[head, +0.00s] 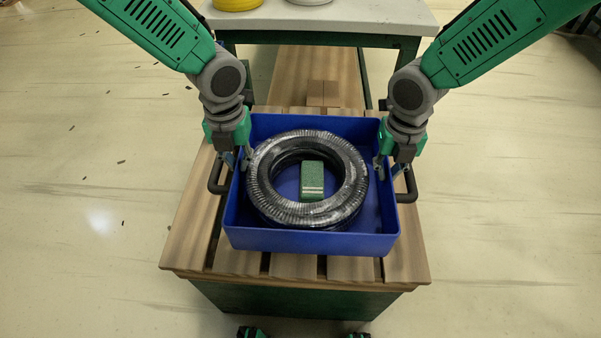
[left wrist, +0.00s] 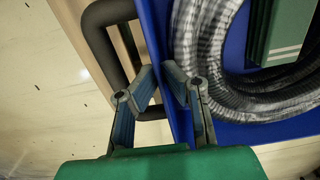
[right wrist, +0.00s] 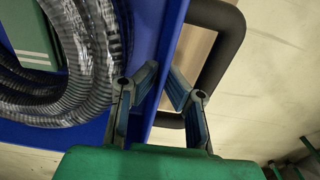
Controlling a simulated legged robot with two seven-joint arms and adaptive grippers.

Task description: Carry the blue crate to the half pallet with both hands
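The blue crate (head: 310,242) sits level on a slatted wooden top (head: 240,262), in the middle of the head view. It holds a black ribbed hose coil with a green box (head: 312,180) inside the ring. Dark handles stick out from its left and right sides. My left gripper (head: 238,160) has one finger on each side of the crate's left wall (left wrist: 158,68), close against it. My right gripper (head: 387,167) pinches the right wall (right wrist: 164,68) likewise. The handles are beside the fingers, not between them. I cannot tell whether this slatted top is the half pallet.
A green base (head: 290,300) carries the slatted top. Behind stands a grey-topped table (head: 370,17) with a yellow coil (head: 237,4) on it. A small brown block (head: 322,93) lies behind the crate. Pale floor is open at left and right.

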